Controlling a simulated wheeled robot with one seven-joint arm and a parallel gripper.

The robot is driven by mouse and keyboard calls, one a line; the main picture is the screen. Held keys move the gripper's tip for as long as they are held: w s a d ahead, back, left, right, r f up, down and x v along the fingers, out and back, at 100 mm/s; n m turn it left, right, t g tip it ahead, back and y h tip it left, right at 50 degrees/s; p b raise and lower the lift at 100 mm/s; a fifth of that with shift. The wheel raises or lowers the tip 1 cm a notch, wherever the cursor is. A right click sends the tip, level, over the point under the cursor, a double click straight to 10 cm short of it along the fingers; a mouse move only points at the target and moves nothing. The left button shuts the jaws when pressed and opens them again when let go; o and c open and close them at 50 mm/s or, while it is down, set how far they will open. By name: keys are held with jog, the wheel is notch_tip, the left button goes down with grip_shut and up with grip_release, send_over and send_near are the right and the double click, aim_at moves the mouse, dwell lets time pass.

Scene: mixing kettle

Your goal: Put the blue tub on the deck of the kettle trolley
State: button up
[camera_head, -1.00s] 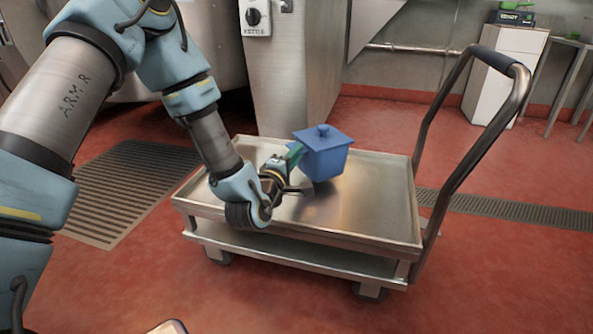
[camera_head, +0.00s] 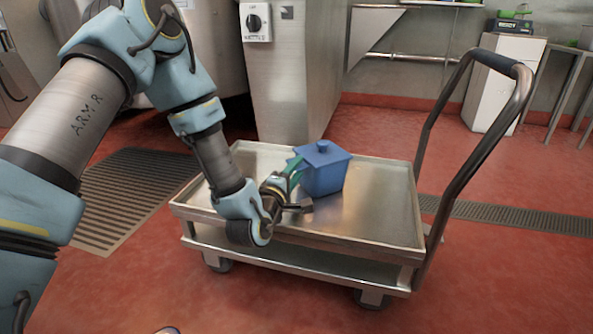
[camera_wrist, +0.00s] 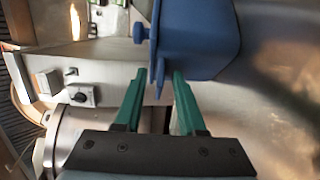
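The blue tub (camera_head: 323,178) has a lid with a knob and sits upright, low over the deck of the kettle trolley (camera_head: 378,205), near its middle. Its base is on the deck or just above it; I cannot tell which. My gripper (camera_head: 296,166) reaches in from the left, with green fingers on the tub's near-left rim. In the wrist view the tub (camera_wrist: 205,40) appears turned sideways, its rim and lid edge between the tips of my gripper (camera_wrist: 160,74).
The trolley's push handle (camera_head: 490,130) rises at the right end. A steel cabinet with a kettle switch (camera_head: 256,20) stands behind the trolley. A floor grating (camera_head: 135,195) lies at the left. The deck around the tub is clear.

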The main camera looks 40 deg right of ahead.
jog(key=shift+r, duration=0.25)
jog(key=p+v, duration=0.3)
jog(key=v, duration=0.9)
jog(key=shift+f, duration=0.15)
jog(key=w+a+m+y, duration=0.1)
jog(key=w, duration=0.2)
jog(key=w+a+m+y, duration=0.1)
jog(key=w+a+y, duration=0.1)
jog(key=w, duration=0.1)
jog(key=w+a+f+m+y, duration=0.1)
jog(key=w+a+m, duration=0.1)
jog(key=w, duration=0.2)
jog(key=shift+w, duration=0.1)
jog(key=w+a+m+g+y, duration=0.1)
jog(key=w+a+y, duration=0.2)
jog(key=a, duration=0.3)
jog(key=w+a+m+y, duration=0.1)
jog(key=w+a+y, duration=0.25)
jog(key=a, duration=0.25)
jog(key=s+a+r+g+y, duration=0.1)
jog(key=s+a+r, duration=0.1)
jog(key=a, duration=0.6)
jog(key=s+a+r+g+y, duration=0.2)
jog(key=s+a+r, duration=0.1)
jog(key=a, duration=0.4)
jog(key=s+a+r+g+y, duration=0.2)
jog(key=s+a+r, duration=0.1)
jog(key=a, duration=0.5)
jog(key=shift+a+r, duration=0.2)
jog(key=shift+a, duration=0.1)
